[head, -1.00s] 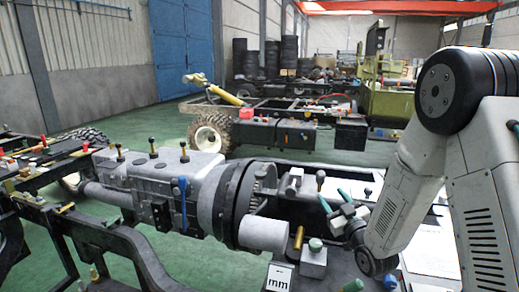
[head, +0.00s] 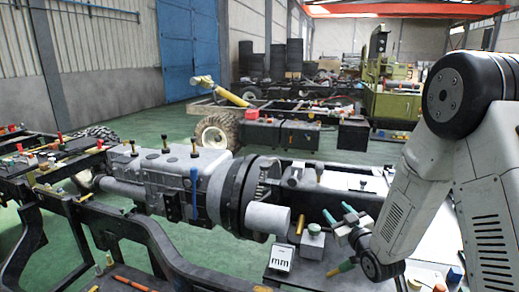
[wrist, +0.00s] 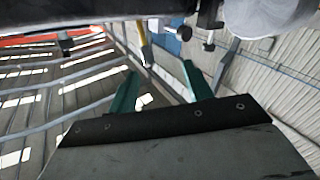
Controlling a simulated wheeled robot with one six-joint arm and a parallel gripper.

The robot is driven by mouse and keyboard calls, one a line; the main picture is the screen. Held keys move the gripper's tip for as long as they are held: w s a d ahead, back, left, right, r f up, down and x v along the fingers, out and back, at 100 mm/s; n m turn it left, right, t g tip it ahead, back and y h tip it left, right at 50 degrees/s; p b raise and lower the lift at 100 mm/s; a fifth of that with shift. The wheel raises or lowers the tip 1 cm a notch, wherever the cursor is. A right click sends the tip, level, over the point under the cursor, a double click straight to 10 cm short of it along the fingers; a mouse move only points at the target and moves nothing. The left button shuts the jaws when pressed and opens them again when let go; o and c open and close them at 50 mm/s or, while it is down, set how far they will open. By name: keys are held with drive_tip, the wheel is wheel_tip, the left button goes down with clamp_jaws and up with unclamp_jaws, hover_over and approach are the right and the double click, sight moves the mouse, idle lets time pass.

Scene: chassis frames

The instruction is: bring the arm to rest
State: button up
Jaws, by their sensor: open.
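My gripper (head: 339,212) is in the right half of the head view, at the end of my bent white arm. Its two teal fingers are apart with nothing between them. They point up and to the left, over the near chassis. In the wrist view the fingers (wrist: 160,78) also stand apart, with the roof and wall of the hall behind them. The grey gearbox (head: 165,178) with its dark round housing lies on the chassis to the left of my gripper. I cannot tell the exact gap between the fingers and the parts below.
A white box marked "mm" (head: 281,257), a block with a green knob (head: 312,240) and a screwdriver (head: 341,268) lie near my gripper. A second chassis with a large wheel (head: 215,131) stands behind. Green floor (head: 150,125) is open between the two chassis.

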drive_tip(key=s+d+f+g+h, duration=0.1)
drive_tip(key=s+f+g, duration=0.1)
drive_tip(key=s+d+f+m+g+h, duration=0.1)
drive_tip(key=s+f+g, duration=0.1)
drive_tip(key=f+g, duration=0.1)
drive_tip(key=s+d+f+m+g+h, duration=0.1)
drive_tip(key=s+f+g, duration=0.1)
drive_tip(key=g, duration=0.1)
drive_tip(key=shift+s+d+f+h, duration=0.1)
drive_tip(key=shift+d+f+h, duration=0.15)
drive_tip(key=shift+f+h, duration=0.15)
drive_tip(key=s+r+m+g, duration=0.1)
drive_tip(key=s+r+g, duration=0.1)
drive_tip(key=s+r, duration=0.5)
drive_tip(key=s+a+r+m+g, duration=0.1)
drive_tip(key=s+r+g, duration=0.2)
drive_tip(key=s+r, duration=0.5)
drive_tip(key=s+r+m+g, duration=0.1)
drive_tip(key=s+r+g, duration=0.2)
drive_tip(key=s+r, duration=0.5)
drive_tip(key=shift+s+a+m+h, duration=0.2)
drive_tip(key=shift+s+m+h, duration=0.15)
drive_tip(key=shift+s, duration=5.75)
drive_tip(key=shift+c, duration=0.2)
